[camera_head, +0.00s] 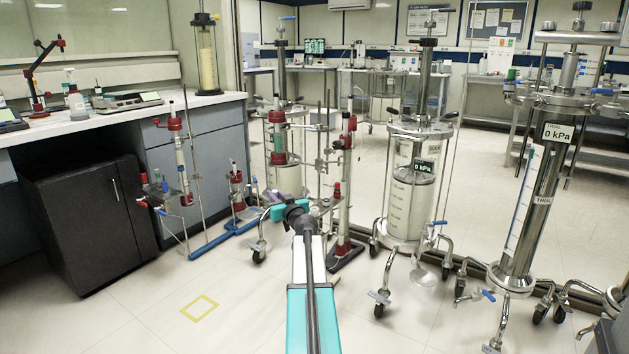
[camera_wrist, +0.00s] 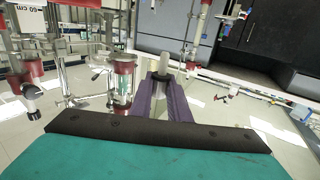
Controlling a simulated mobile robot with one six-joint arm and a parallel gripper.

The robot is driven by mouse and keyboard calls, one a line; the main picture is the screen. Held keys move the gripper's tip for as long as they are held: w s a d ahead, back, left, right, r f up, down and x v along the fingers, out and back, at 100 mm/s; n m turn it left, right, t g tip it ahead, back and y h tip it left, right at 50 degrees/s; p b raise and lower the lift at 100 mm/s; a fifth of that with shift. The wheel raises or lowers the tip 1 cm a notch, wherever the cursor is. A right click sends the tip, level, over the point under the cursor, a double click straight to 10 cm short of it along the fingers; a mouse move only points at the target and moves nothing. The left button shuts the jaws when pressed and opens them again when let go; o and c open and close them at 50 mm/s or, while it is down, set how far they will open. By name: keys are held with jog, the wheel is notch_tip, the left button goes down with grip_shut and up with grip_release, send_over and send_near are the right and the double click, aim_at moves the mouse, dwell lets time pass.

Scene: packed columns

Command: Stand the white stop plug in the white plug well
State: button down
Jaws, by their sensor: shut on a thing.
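My gripper (camera_wrist: 161,80) has purple jaws in the middle of the wrist view. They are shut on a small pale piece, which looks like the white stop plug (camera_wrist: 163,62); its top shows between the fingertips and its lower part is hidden. In the head view my gripper (camera_head: 272,197) is small, at the end of my teal arm, near the red-fitted columns. The plug cannot be made out there. I cannot pick out the white plug well for certain in either view.
A clear column with red fittings (camera_head: 347,160) stands close right of my gripper, on a dark foot. A red-clamped column (camera_head: 180,160) stands to the left on a blue base. A wheeled clear cylinder (camera_head: 397,195) stands further right. Free floor lies around a yellow square (camera_head: 199,307).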

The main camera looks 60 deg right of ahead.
jog(key=s+d+r+m+g+h, duration=0.3)
jog(key=s+d, duration=0.6)
jog(key=d, duration=0.3)
jog(key=shift+r+h+p, duration=0.25)
jog(key=shift+h+p, duration=0.05)
jog(key=shift+h, duration=0.3)
jog(key=shift+b, duration=0.5)
jog(key=shift+f+b, duration=2.85)
jog(key=shift+b, duration=0.7)
jog(key=shift+b, duration=1.25)
jog(key=shift+f+b, duration=1.1)
jog(key=shift+b, duration=0.3)
